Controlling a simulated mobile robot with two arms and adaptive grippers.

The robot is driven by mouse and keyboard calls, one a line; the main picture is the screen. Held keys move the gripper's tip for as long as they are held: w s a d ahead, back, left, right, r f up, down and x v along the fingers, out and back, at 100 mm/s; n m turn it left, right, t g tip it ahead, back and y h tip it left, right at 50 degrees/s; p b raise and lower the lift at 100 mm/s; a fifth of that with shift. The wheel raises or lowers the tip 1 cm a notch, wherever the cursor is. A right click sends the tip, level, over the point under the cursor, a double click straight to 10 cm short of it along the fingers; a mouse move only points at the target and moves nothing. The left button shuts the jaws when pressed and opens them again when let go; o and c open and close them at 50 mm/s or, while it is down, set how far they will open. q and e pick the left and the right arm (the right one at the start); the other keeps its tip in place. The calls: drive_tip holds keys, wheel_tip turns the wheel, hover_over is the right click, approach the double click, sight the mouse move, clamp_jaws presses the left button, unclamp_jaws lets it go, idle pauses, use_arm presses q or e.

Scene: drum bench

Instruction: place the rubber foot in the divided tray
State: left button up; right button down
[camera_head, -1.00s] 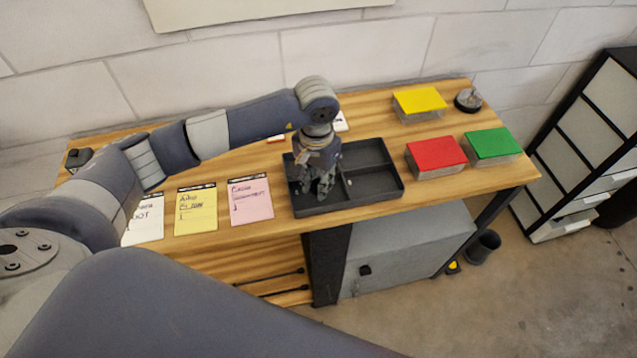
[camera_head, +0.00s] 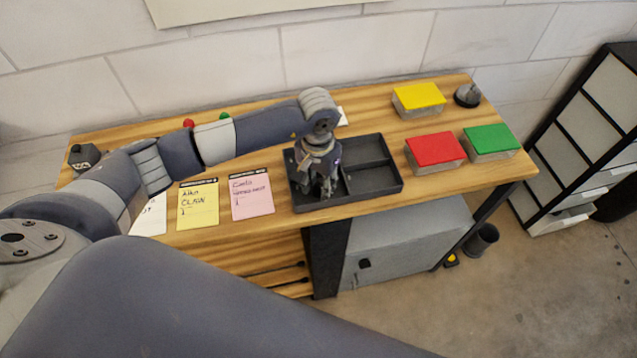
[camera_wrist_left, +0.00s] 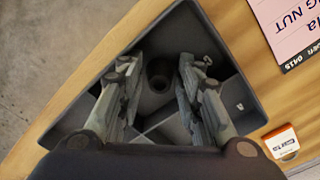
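The divided tray (camera_head: 398,187) is dark grey and lies on the wooden bench; its rim also shows in the left wrist view (camera_wrist_left: 222,42). My left gripper (camera_head: 322,192) points down into the tray's left compartment. In the left wrist view its two fingers (camera_wrist_left: 158,95) are spread apart. A small dark round piece, apparently the rubber foot (camera_wrist_left: 160,75), sits inside the tray between the fingers, with visible gaps to both. It is hidden behind the gripper in the head view. My right gripper is not in view.
Notes lie left of the tray, a pink one (camera_head: 251,197) nearest. Red-lidded (camera_head: 436,148), green-lidded (camera_head: 491,138) and yellow-lidded (camera_head: 418,96) boxes stand to the right. A small orange and white item (camera_wrist_left: 281,142) lies beside the tray. The tray's right compartments look empty.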

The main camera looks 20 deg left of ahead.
sight(318, 185)
use_arm(q)
drive_tip(key=shift+r, duration=0.2)
wheel_tip(318, 185, up, 12)
drive_tip(key=b, duration=0.4)
drive_tip(key=shift+b, duration=0.35)
drive_tip(key=shift+a+f, duration=0.1)
